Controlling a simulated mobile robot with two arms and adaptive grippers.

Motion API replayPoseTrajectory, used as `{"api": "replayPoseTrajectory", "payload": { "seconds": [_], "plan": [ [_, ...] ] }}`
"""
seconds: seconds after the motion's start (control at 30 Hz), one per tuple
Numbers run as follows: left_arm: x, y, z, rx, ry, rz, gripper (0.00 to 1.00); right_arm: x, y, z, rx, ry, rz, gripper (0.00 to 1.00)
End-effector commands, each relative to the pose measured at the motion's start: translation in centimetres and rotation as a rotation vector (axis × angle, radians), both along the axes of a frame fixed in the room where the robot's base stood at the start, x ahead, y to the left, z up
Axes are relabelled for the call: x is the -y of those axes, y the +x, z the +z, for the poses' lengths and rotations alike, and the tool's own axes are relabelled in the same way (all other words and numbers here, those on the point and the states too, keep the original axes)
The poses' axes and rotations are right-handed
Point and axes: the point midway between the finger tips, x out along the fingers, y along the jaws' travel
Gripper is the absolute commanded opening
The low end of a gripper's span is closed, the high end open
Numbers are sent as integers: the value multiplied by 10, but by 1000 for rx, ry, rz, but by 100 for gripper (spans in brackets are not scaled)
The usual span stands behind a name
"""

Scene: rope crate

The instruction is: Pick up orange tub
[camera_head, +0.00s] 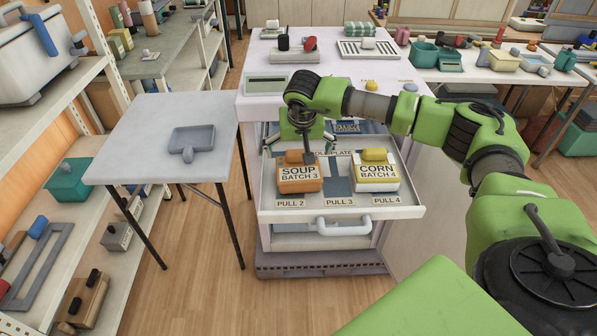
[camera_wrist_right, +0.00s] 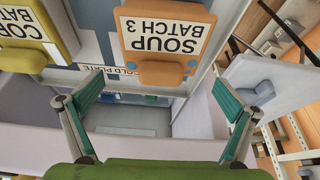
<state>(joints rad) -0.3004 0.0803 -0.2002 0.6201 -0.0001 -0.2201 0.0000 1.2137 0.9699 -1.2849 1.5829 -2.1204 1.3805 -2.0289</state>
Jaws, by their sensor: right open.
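The orange tub (camera_head: 297,186) has a label reading SOUP BATCH 3 and sits in the pulled-out drawer, on its left side. It also shows upside down at the top of the right wrist view (camera_wrist_right: 160,74). My right gripper (camera_head: 305,143) is over the back of the drawer, just behind and above the tub. Its teal fingers are spread wide and empty in the right wrist view (camera_wrist_right: 158,84), with the tub beyond them. The gripper and wrist hide part of the drawer's back. My left gripper is not in view.
A yellow tub (camera_head: 376,184) labelled CORN BATCH 4 stands right of the orange one in the drawer (camera_head: 341,212). The drawer front has a white handle (camera_head: 343,229). A grey side table (camera_head: 140,135) at left holds a grey tray-like piece (camera_head: 192,139) and is otherwise clear.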

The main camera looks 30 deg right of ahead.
Motion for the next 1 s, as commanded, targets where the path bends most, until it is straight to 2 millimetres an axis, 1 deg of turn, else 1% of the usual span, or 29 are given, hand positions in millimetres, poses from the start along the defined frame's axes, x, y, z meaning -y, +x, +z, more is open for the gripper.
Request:
{"api": "replayPoseTrajectory", "payload": {
  "seconds": [0.17,0.3,0.43,0.53,0.73,0.77,0.8,0.9,1.0],
  "plan": [
    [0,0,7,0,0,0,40,2,6,-11,-1,0,0,100],
    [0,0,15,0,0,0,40,6,14,-30,-2,0,0,100],
    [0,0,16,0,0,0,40,9,19,-45,-1,1,-1,100],
    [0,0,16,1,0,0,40,9,21,-49,1,0,0,100],
    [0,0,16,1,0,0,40,9,21,-50,1,0,0,100],
    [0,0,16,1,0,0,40,9,21,-50,1,0,0,92],
    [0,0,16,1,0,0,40,10,21,-50,1,0,0,82],
    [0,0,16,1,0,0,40,9,21,-50,1,0,0,57],
    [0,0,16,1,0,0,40,9,22,-48,4,1,0,57]
  ]
}}
